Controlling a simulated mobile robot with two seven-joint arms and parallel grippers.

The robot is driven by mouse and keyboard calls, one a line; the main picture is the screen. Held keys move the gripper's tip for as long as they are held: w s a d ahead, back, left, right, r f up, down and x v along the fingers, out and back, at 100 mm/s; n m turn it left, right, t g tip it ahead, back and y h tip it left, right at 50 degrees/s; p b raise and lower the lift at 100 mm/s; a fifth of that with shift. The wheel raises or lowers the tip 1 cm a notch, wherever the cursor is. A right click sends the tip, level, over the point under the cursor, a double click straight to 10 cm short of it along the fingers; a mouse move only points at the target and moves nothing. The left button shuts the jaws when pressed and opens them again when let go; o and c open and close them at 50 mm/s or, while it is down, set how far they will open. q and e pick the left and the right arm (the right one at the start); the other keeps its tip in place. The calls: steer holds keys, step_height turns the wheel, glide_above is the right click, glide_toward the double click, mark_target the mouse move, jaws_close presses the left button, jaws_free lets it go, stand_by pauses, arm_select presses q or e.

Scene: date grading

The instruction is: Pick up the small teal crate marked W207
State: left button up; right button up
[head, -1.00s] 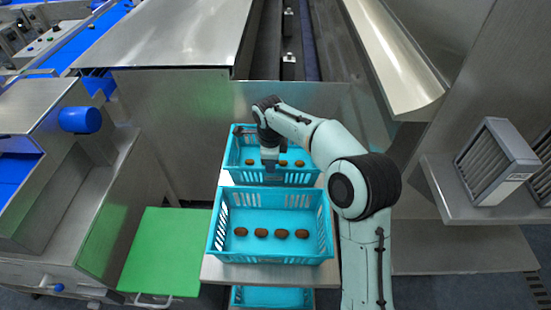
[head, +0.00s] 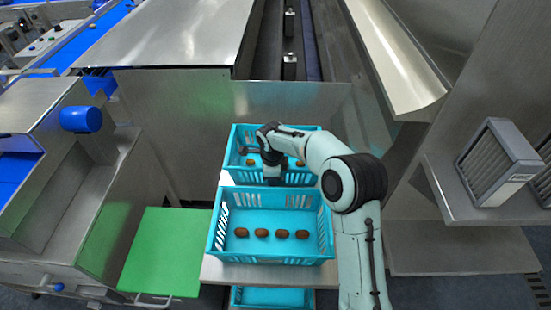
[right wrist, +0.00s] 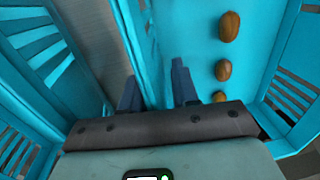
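Two teal slotted crates stand one behind the other: a rear crate (head: 231,158) and a front crate (head: 215,232). Each holds brown dates in a row. No W207 mark is legible on either. My right gripper (head: 272,180) points down at the near wall of the rear crate and hides part of its inside. In the right wrist view its two fingers (right wrist: 157,90) stand apart, with a teal crate wall (right wrist: 148,45) between them. A gap shows beside the wall, so the gripper looks open. My left gripper is not in view.
The crates stand on a metal shelf (head: 268,272), with another teal crate (head: 272,297) below. A green board (head: 160,252) lies to the left. A steel panel (head: 170,140) rises behind. A grey slatted box (head: 497,165) sits on a ledge at the right.

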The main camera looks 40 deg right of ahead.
jaws_close()
steer(key=shift+r, duration=0.2)
